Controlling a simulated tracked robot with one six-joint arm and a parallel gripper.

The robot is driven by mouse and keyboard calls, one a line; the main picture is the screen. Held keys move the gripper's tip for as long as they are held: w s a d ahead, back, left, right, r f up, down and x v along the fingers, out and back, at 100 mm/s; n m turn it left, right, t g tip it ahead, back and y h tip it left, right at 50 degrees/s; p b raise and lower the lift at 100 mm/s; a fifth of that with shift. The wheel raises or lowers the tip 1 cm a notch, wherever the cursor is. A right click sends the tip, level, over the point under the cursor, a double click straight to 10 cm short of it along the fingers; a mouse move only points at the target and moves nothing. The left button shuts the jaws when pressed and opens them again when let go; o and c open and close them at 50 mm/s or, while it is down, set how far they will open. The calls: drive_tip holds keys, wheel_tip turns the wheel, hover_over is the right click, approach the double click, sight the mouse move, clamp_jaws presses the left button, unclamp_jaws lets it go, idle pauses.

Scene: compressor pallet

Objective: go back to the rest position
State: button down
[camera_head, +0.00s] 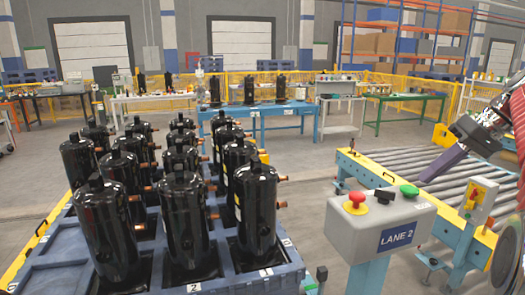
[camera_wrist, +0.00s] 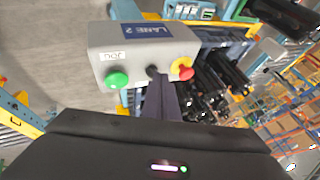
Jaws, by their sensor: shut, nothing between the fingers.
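My gripper (camera_head: 424,178) reaches in from the right edge in the head view, its dark purple fingers pointing down and left. In the wrist view the fingers (camera_wrist: 161,84) are together and empty, and cover part of the box's lower edge. The box carries a "LANE 2" label, a green button (camera_head: 410,190), a black switch (camera_head: 384,196) and a red button on yellow (camera_head: 355,200).
A blue pallet (camera_head: 281,275) full of upright black compressors (camera_head: 181,221) stands at the left front. Workbenches (camera_head: 265,110) and a yellow fence (camera_head: 240,78) are behind. Open grey floor (camera_head: 307,160) lies between pallet and conveyor.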

drive_tip(key=s+a+f+m+h, duration=0.1)
drive_tip(key=s+a+f+h, duration=0.15)
drive_tip(key=s+a, duration=0.45)
drive_tip(key=s+a+f+m+h, duration=0.1)
drive_tip(key=s+a+f, duration=0.2)
drive_tip(key=a, duration=0.7)
drive_tip(key=s+a+f+t+h, duration=0.1)
drive_tip(key=s+a+f, duration=0.2)
drive_tip(key=s+f, duration=0.4)
drive_tip(key=s+a+f+t+h, duration=0.1)
drive_tip(key=s+a+f, duration=0.3)
drive_tip(key=s+f, duration=0.4)
drive_tip(key=shift+s+a+f+m, duration=0.15)
drive_tip(key=shift+s+f+m, duration=0.1)
drive_tip(key=shift+s+m, duration=0.1)
drive_tip(key=shift+h, duration=0.25)
